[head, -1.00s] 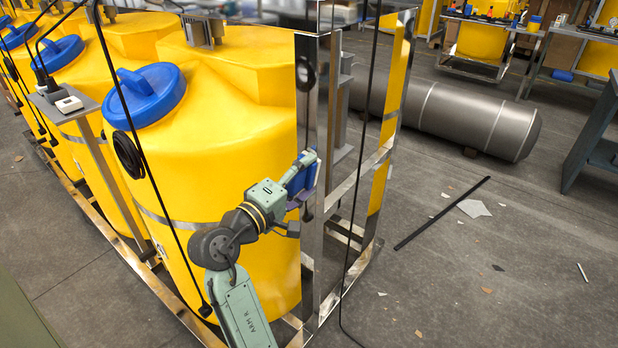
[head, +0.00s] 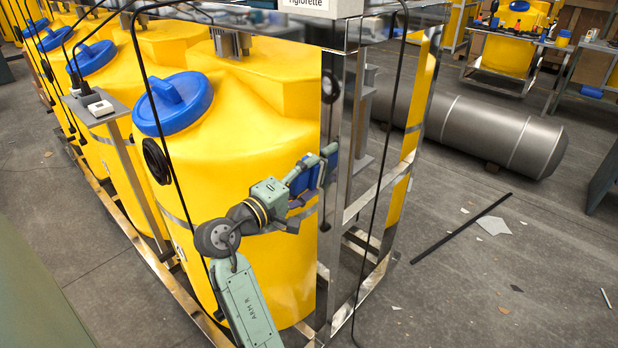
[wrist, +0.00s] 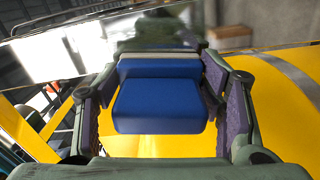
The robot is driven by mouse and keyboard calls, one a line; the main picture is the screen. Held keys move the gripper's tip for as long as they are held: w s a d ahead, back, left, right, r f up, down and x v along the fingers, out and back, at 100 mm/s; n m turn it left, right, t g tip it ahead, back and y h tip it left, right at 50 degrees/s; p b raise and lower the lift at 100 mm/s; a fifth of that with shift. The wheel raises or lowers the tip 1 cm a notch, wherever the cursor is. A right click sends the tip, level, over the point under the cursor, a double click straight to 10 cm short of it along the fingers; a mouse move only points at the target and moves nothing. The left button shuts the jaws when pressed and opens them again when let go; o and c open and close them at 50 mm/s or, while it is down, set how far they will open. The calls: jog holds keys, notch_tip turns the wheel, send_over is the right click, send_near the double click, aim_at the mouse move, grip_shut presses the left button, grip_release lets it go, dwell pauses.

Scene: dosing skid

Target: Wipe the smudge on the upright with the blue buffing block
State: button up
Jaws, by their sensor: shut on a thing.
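My gripper (head: 322,172) is shut on the blue buffing block (head: 306,184), beside the polished metal upright (head: 333,220) at the corner of the skid frame. In the wrist view the block (wrist: 158,100) sits between both fingers, with a pale grey layer on its far side. The upright's shiny face (wrist: 50,60) lies just beyond it, with a dark reflection. I cannot tell whether block and upright touch. A dark oval mark (head: 330,87) shows on the upright above my gripper; I cannot tell if it is the smudge or a reflection.
A yellow tank (head: 250,130) with a blue lid (head: 173,103) stands close behind my arm. Black cables hang near the frame, one (head: 383,170) right of the upright. A grey cylinder (head: 490,130) lies behind.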

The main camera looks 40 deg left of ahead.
aim_at(329, 167)
jog(key=shift+d+r, duration=0.1)
jog(key=shift+r, duration=0.45)
jog(key=shift+s+d+f+p, duration=0.15)
jog(key=shift+d+p, duration=0.35)
jog(key=shift+d, duration=1.1)
jog(key=shift+d+p, duration=0.4)
jog(key=shift+d, duration=1.15)
jog(key=shift+r+p, duration=0.55)
jog(key=shift+r, duration=0.4)
jog(key=shift+a, duration=1.6)
jog(key=shift+w+a, duration=0.2)
jog(key=shift+a, duration=1.35)
jog(key=shift+s+a+f, duration=0.1)
jog(key=shift+s+a, duration=0.05)
jog(key=shift+s, duration=1.35)
jog(key=shift+s+a, duration=0.1)
jog(key=shift+s, duration=1.35)
